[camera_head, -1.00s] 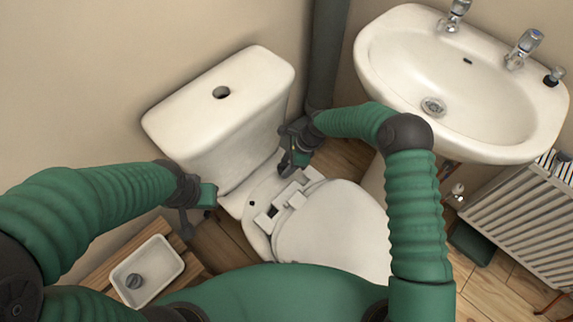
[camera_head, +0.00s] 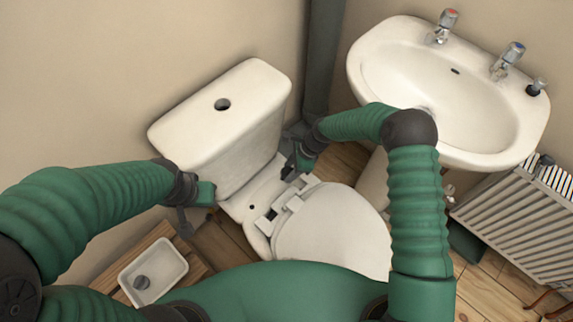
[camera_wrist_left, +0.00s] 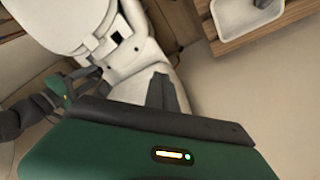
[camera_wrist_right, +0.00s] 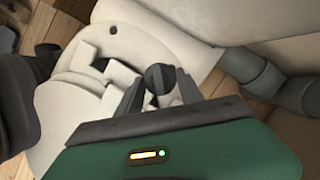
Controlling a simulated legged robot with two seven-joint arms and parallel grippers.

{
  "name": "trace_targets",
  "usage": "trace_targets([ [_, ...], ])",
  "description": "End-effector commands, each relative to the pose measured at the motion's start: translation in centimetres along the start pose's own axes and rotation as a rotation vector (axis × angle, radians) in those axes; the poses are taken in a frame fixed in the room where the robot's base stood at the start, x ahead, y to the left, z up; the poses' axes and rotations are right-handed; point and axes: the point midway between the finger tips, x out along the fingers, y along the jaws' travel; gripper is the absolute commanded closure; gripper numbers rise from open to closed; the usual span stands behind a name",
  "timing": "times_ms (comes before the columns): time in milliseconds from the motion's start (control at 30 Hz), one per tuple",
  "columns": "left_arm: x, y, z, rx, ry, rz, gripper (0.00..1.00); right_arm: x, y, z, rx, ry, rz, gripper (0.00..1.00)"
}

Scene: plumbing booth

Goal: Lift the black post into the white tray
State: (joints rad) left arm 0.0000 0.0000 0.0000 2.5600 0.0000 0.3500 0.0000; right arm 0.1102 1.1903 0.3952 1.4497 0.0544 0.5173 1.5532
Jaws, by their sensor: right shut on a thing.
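The black post (camera_wrist_right: 158,78) shows as a dark round end between the fingertips of my right gripper (camera_wrist_right: 158,90) in the right wrist view. That gripper is shut on it, above the toilet near the seat hinges. In the head view my right gripper (camera_head: 291,172) is behind the toilet seat, and the post cannot be made out there. The white tray (camera_head: 174,262) stands at the lower left with a dark grey round piece (camera_head: 142,282) in it. My left gripper (camera_head: 190,218) is left of the toilet; its fingers (camera_wrist_left: 161,88) look closed together and empty.
The toilet cistern (camera_head: 215,130) and seat (camera_head: 330,230) lie between my right gripper and the tray side. The tray rests on a wooden slatted stand (camera_head: 200,270). A basin (camera_head: 400,50) and a radiator (camera_head: 530,215) are at the right. A grey pipe (camera_head: 322,60) runs up the corner.

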Motion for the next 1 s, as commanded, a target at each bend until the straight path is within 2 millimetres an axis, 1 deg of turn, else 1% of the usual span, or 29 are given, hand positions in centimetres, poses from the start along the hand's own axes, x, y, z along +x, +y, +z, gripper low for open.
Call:
trace_targets([
  [33, -1.0, 0.0, -0.2, 0.000, 0.000, 0.000, 1.00, -0.9, 0.3, 0.1, 0.002, 0.000, 0.001, 0.95],
  [400, -4.3, 0.0, -1.0, 0.000, 0.000, 0.000, 1.00, -3.5, 2.1, -0.8, 0.002, 0.000, 0.000, 0.95],
  [500, -4.5, 0.0, -1.1, 0.000, 0.000, 0.000, 1.00, -3.6, 2.3, -1.0, 0.001, 0.000, -0.001, 0.95],
  [767, -4.4, 0.0, -1.0, 0.000, 0.000, 0.000, 1.00, -3.5, 2.4, -1.1, -0.001, 0.000, 0.000, 0.95],
  [833, -4.4, 0.0, -1.0, 0.000, 0.000, 0.000, 1.00, -3.8, 2.3, -1.1, -0.019, 0.000, 0.006, 0.95],
  [867, -4.4, 0.0, -1.0, 0.000, 0.000, 0.000, 1.00, -4.2, 2.2, -1.1, -0.039, 0.001, 0.012, 0.95],
  [933, -4.4, 0.0, -1.0, 0.000, 0.000, 0.000, 1.00, -5.6, 2.2, -1.2, -0.119, 0.001, 0.044, 0.95],
  [967, -4.4, 0.0, -1.0, 0.000, 0.000, 0.000, 1.00, -6.5, 2.1, -1.3, -0.168, 0.002, 0.063, 0.95],
  [1000, -4.4, 0.0, -1.0, 0.000, 0.000, 0.000, 1.00, -8.0, 2.2, -1.4, -0.249, 0.003, 0.094, 0.95],
])
